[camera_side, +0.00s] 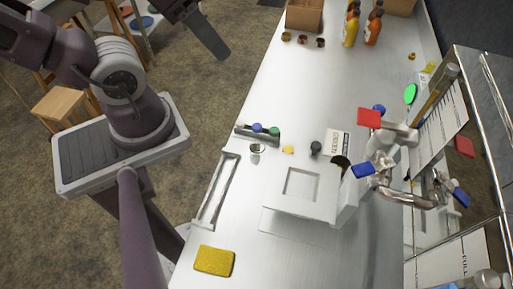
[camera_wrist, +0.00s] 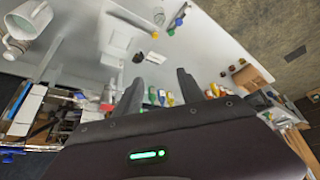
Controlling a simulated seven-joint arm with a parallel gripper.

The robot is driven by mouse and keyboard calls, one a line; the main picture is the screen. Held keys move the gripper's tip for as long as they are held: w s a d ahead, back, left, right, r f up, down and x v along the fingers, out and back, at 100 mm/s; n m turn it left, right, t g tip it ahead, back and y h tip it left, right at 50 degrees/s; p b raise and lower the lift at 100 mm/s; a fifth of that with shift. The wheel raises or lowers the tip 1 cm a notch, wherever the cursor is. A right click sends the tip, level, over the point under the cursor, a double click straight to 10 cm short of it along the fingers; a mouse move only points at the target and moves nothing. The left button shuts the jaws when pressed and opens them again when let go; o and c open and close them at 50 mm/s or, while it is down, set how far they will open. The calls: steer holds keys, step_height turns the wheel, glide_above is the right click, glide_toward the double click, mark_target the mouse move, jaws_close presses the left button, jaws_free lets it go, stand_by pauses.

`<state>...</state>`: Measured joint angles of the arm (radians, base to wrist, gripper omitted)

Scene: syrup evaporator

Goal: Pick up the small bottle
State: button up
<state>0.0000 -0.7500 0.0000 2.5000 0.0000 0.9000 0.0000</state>
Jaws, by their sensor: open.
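Several syrup bottles with dark caps stand at the far end of the counter in the side view, among them a yellow bottle (camera_side: 350,31) and an orange bottle (camera_side: 373,28). A small dark upright piece (camera_side: 316,148) stands mid-counter beside a labelled white card; I cannot tell whether it is the small bottle. My gripper (camera_side: 208,38) is at the top of the side view, left of the counter and partly cut off. In the wrist view, my gripper (camera_wrist: 158,88) has its two dark fingers spread and empty, with small coloured bottles (camera_wrist: 162,97) showing beyond them.
A white stand (camera_side: 300,200) and pipe valves with red and blue handles (camera_side: 385,175) occupy the counter's right side. A yellow sponge (camera_side: 214,261) lies at the near end. A cardboard box (camera_side: 304,14) sits at the far end. Mid-counter has free room.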

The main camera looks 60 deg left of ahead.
stand_by(0.3)
steer(key=o, duration=0.5)
steer(key=shift+c, duration=0.2)
